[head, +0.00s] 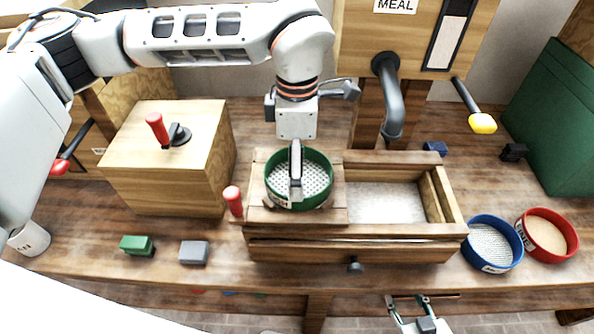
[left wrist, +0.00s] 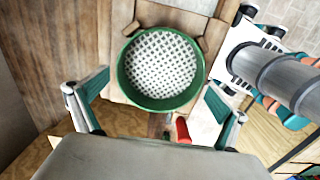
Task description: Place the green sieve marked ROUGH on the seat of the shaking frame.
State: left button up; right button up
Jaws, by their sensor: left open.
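The green sieve (head: 318,158) has a pale perforated mesh. It appears to rest level on the wooden seat (head: 257,212) of the shaking frame, its rim close against small wooden blocks. A pale label shows on its near side, too small to read. The sieve fills the middle of the left wrist view (left wrist: 160,103). My left gripper (head: 296,188) is directly above the sieve, partly hiding it. Its fingers are spread and empty in the left wrist view (left wrist: 157,84), one on each side of the sieve. My right gripper (head: 408,299) is at the bottom edge, open and empty.
A blue sieve (head: 513,237) and a red sieve (head: 571,231) stand at the right. A wooden box (head: 168,175) with a red-handled crank is left of the frame. Green (head: 137,245) and grey (head: 194,252) blocks lie in front. A grey spout (head: 391,105) hangs behind.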

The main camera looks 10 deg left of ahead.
pick_arm(q)
notch_tip(320, 180, up, 9)
dwell(0.3)
dwell(0.5)
